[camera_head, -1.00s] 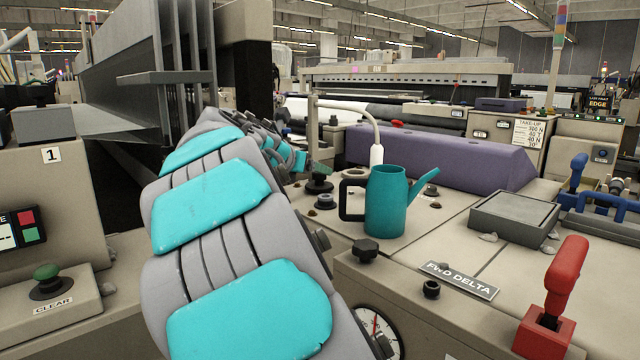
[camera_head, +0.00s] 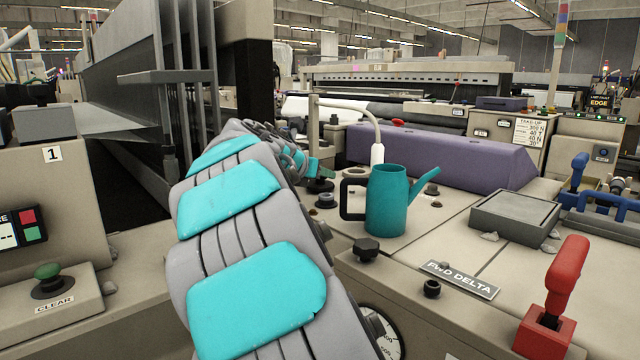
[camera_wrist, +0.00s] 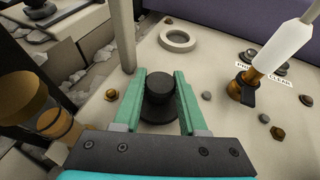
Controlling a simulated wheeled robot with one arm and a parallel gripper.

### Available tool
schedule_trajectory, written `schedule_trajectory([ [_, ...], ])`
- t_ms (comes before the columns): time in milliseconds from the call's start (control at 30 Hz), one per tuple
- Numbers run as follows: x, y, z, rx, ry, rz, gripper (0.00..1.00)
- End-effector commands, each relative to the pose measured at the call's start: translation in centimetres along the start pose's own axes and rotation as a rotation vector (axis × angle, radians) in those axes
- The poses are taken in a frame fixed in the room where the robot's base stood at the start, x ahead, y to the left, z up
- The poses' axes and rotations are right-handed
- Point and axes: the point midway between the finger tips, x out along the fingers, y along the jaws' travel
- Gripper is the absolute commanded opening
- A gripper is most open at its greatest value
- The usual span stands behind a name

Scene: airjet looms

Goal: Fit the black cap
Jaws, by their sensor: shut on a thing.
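The black cap (camera_wrist: 158,88) is a round, stepped dark knob between the two green fingers of my gripper (camera_wrist: 160,74) in the wrist view. My gripper is shut on it. A wider dark disc shows below the cap near the pale deck; I cannot tell whether the two touch. In the head view my gripper (camera_head: 315,168) is small and partly hidden by my arm, beside a dark knob shape (camera_head: 320,186) on the machine top.
A pale grey ring (camera_wrist: 178,40) lies ahead on the deck. A white nozzle with a brass base (camera_wrist: 241,88) stands to the right. A teal watering can (camera_head: 386,205), black knobs (camera_head: 366,249) and a purple cover (camera_head: 440,150) are nearby in the head view.

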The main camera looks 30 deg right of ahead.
Motion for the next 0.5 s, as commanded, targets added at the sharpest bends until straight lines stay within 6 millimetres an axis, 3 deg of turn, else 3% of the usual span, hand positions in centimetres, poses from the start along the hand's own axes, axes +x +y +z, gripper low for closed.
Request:
schedule_trajectory([
  [33,0.00,-0.01,-0.01,0.000,0.000,0.000,0.21],
  [233,0.00,0.00,0.00,0.000,0.000,0.000,0.00],
  [500,0.00,0.00,0.00,0.000,0.000,0.000,0.00],
])
